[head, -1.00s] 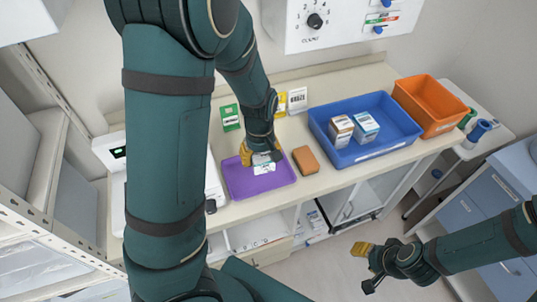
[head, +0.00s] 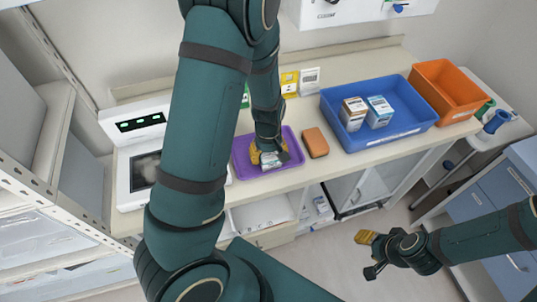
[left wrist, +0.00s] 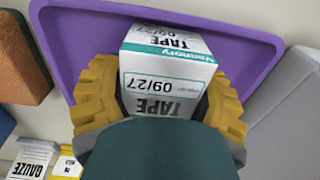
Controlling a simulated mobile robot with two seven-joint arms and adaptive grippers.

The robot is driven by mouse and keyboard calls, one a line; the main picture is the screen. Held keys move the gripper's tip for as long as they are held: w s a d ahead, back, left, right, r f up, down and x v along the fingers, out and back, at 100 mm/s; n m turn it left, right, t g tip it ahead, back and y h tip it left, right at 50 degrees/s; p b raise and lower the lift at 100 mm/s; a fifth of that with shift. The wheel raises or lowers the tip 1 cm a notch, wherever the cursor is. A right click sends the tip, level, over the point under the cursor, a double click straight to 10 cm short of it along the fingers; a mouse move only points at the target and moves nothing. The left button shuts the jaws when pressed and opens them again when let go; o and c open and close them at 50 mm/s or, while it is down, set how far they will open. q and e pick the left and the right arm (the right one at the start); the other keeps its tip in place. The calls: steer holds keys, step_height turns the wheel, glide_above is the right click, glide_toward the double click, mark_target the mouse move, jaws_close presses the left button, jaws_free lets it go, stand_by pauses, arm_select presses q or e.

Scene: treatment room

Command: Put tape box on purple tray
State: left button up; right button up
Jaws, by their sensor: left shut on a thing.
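The tape box (left wrist: 165,75), white with a teal band and the word TAPE, sits between the yellow fingers of my left gripper (left wrist: 160,105) in the left wrist view. The gripper is shut on it. In the head view my left gripper (head: 266,157) and the box are over the purple tray (head: 242,169), inside its rim. I cannot tell whether the box touches the tray floor. My right gripper (head: 367,254) is empty in front of the counter, its fingers seen from the side.
A brown sponge-like block (head: 315,142) lies just right of the tray. A blue bin (head: 345,96) holding two boxes and an orange bin (head: 448,90) stand further right. A white device with a screen (head: 139,163) stands left of the tray. Small cards stand behind.

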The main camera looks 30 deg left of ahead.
arm_select(q)
steer(key=o, duration=1.3)
steer(key=shift+f, duration=0.1)
steer(key=shift+o, duration=0.2)
steer(key=shift+r, duration=0.5)
step_height(320, 180, up, 11)
steer(key=p, duration=0.3)
steer(key=shift+r, duration=0.2)
steer(key=shift+s, duration=0.1)
